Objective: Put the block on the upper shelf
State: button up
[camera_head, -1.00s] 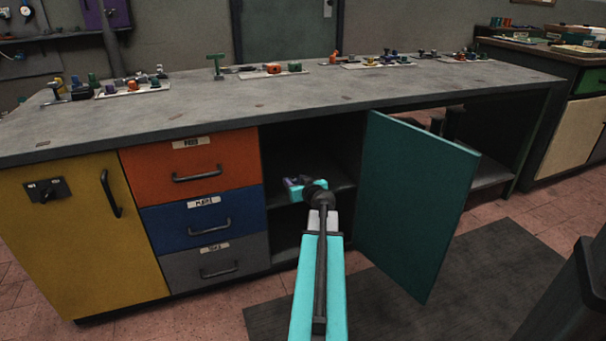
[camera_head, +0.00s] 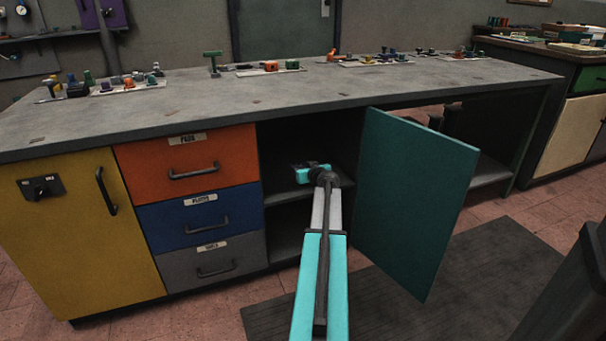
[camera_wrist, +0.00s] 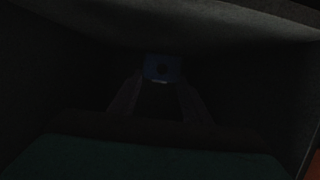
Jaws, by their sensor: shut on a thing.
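My gripper (camera_head: 306,168) reaches through the open front of the cabinet, above the shelf board (camera_head: 282,196) that divides it into an upper and a lower space. The wrist view is very dark. In it my gripper (camera_wrist: 160,80) has its two fingers on either side of a small dark blue block (camera_wrist: 162,66) and is shut on it. The block cannot be made out clearly in the head view. Whether it touches the shelf board, I cannot tell.
The teal cabinet door (camera_head: 412,205) stands open to the right of my arm. Orange, blue and grey drawers (camera_head: 199,218) are shut on the left. The worktop (camera_head: 220,105) lies above the opening, with tools along its back. The lower space (camera_head: 287,243) looks empty where visible.

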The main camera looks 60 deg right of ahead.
aim_at(303, 164)
jog(key=shift+w+d+f, duration=0.1)
jog(key=shift+w+d, duration=0.15)
jog(key=shift+d, duration=0.5)
jog(key=shift+w+d, duration=0.25)
jog(key=shift+d, duration=0.5)
jog(key=shift+b, duration=0.3)
jog(key=shift+w+d, duration=0.15)
jog(key=shift+d, duration=0.25)
jog(key=shift+f+b, duration=1)
jog(key=shift+f, duration=0.8)
jog(key=shift+f, duration=0.15)
jog(key=o, duration=1.2)
jog(key=shift+r, duration=0.2)
jog(key=p+v, duration=0.2)
jog(key=v, duration=1)
jog(key=shift+p, duration=0.3)
